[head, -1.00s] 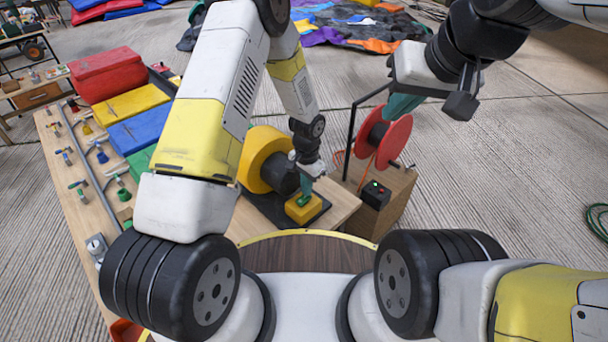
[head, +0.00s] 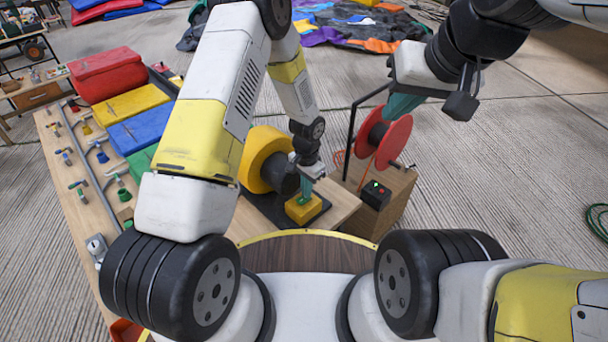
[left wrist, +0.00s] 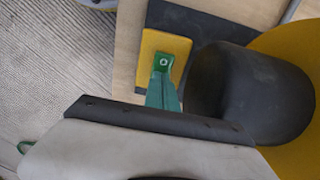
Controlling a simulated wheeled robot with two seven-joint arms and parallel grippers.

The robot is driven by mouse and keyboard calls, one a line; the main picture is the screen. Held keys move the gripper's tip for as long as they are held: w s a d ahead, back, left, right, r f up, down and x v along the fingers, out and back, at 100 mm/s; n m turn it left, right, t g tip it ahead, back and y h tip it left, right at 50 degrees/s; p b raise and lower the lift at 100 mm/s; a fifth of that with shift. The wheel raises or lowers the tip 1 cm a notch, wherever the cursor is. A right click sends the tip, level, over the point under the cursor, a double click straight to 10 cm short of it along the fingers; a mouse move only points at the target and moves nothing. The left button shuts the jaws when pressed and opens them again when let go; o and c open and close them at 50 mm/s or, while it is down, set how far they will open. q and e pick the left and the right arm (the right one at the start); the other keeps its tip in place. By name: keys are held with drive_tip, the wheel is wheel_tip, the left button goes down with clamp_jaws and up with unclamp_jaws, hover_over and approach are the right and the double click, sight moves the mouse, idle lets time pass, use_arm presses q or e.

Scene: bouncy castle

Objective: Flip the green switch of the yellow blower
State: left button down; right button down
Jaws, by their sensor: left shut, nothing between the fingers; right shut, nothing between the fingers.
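The yellow blower (head: 262,158) with its black nozzle stands on a dark plate on the wooden bench. On the same plate is a yellow switch box (head: 296,213), also in the left wrist view (left wrist: 152,60). The green switch (left wrist: 163,62), with a pale round mark, is on top of the box, partly hidden by my fingers. My left gripper (head: 305,197) is shut and empty, its green fingertips pointing down at the switch; in the left wrist view the fingers (left wrist: 163,92) overlap its near edge, and I cannot tell whether they touch. My right gripper (head: 393,112) is shut and empty, raised at the right.
A red cable reel (head: 384,138) and a black box (head: 375,194) with green and red lights sit on a wooden block right of the blower.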

use_arm(q)
wheel_tip(320, 180, up, 6)
drive_tip(key=shift+r, duration=0.25)
idle(0.5)
drive_tip(key=s+a+r+n+t, duration=0.1)
drive_tip(key=s+a+r, duration=0.15)
drive_tip(key=r, duration=0.55)
drive_tip(key=s+a+r+n+t+h, duration=0.1)
drive_tip(key=a+r+n, duration=0.15)
drive_tip(key=r, duration=0.55)
drive_tip(key=s+a+r+n+t, duration=0.1)
drive_tip(key=a+r, duration=0.3)
drive_tip(key=r, duration=0.4)
drive_tip(key=s+a+r+n+t, duration=0.1)
drive_tip(key=s+a+r+n, duration=0.1)
drive_tip(key=s+r, duration=0.4)
drive_tip(key=s+a+r+n+t+h, duration=0.1)
drive_tip(key=s+a+r+n+t, duration=0.1)
drive_tip(key=s+r, duration=0.4)
drive_tip(key=shift+s+a, duration=0.6)
drive_tip(key=shift+s, duration=1.75)
